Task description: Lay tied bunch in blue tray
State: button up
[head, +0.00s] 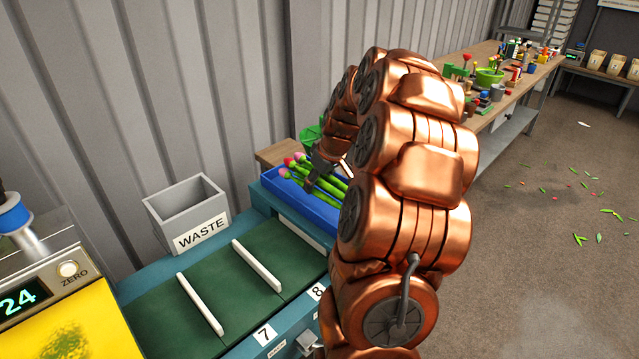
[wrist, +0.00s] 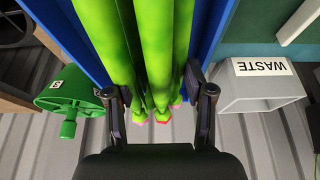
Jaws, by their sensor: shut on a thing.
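The tulip bunch (head: 328,184) has green stems and pink buds and shows at the blue tray in the head view. In the wrist view its stems (wrist: 151,50) run between my two fingers, with pink buds at the lower end. My gripper (wrist: 158,100) is shut on the bunch. The blue tray (head: 290,203) lies under and around the bunch in the head view, and its blue sides (wrist: 207,35) flank the stems in the wrist view. I cannot tell whether the bunch touches the tray floor. My arm hides the tray's right part. The tie is not visible.
A grey WASTE bin (head: 187,213) stands left of the tray. A green belt with white dividers (head: 257,265) lies in front. A green container (wrist: 68,100) is beside the tray. A workbench (head: 520,75) with small items is behind my arm.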

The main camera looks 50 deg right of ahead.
aim_at(320, 182)
jog(key=shift+w+d+f+p, duration=0.2)
jog(key=shift+w+d, duration=0.25)
jog(key=shift+d, duration=0.2)
jog(key=shift+w+d+f+p, duration=0.1)
jog(key=shift+w+d+p, duration=0.1)
jog(key=shift+w+d, duration=0.35)
jog(key=shift+s+f+p, duration=0.2)
jog(key=shift+f+p, duration=0.15)
jog(key=shift+f, duration=1.3)
jog(key=shift+f, duration=0.15)
jog(key=o, duration=1.2)
jog(key=shift+o, duration=0.2)
